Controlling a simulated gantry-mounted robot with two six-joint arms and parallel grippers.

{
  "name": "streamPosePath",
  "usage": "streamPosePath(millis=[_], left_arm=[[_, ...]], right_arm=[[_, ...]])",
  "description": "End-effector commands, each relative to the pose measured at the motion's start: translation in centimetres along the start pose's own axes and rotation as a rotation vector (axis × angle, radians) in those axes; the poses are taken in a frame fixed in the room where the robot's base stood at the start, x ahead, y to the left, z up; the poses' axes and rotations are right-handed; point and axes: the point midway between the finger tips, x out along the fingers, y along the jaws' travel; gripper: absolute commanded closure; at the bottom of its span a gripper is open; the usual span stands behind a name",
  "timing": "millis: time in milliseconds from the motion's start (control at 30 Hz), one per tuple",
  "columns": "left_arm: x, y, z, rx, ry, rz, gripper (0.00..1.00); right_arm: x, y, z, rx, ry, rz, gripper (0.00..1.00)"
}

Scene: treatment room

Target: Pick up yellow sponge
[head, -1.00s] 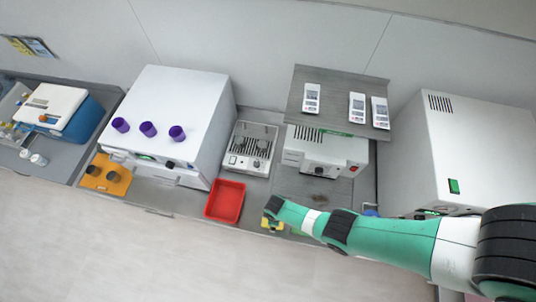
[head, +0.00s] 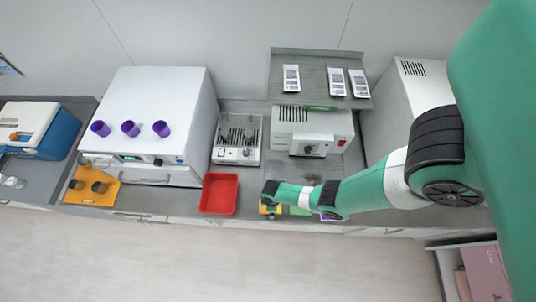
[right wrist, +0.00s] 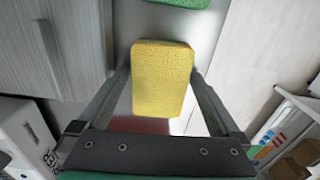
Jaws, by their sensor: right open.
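The yellow sponge (right wrist: 162,78) is large in the middle of the right wrist view. My right gripper (right wrist: 161,74) is open, with one finger on each side of it; I cannot tell whether the fingers touch it. In the head view a small yellow patch of the sponge (head: 270,209) shows at the end of my right arm, by the counter's front edge and right of the red tray. The arm hides most of it there. My left gripper is not in view.
The red tray (head: 219,194) lies just left of the sponge. A green item (head: 299,211) lies to its right, and a green edge (right wrist: 185,3) shows in the right wrist view. Grey devices (head: 237,139) stand behind. The floor in front is clear.

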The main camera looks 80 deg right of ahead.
Motion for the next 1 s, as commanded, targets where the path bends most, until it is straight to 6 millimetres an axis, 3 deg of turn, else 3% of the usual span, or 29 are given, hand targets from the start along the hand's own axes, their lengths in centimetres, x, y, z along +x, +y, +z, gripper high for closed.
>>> streamPosePath(millis=[167,567,1000], left_arm=[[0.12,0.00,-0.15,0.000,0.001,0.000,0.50],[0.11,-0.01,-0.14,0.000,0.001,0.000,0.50],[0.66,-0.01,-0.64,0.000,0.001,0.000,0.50]], right_arm=[[-0.15,0.00,-0.04,0.000,0.000,0.000,0.00],[-0.15,-0.01,-0.05,-0.001,0.000,0.000,0.71],[-0.90,-0.02,-0.06,-0.001,0.000,0.000,0.72]])
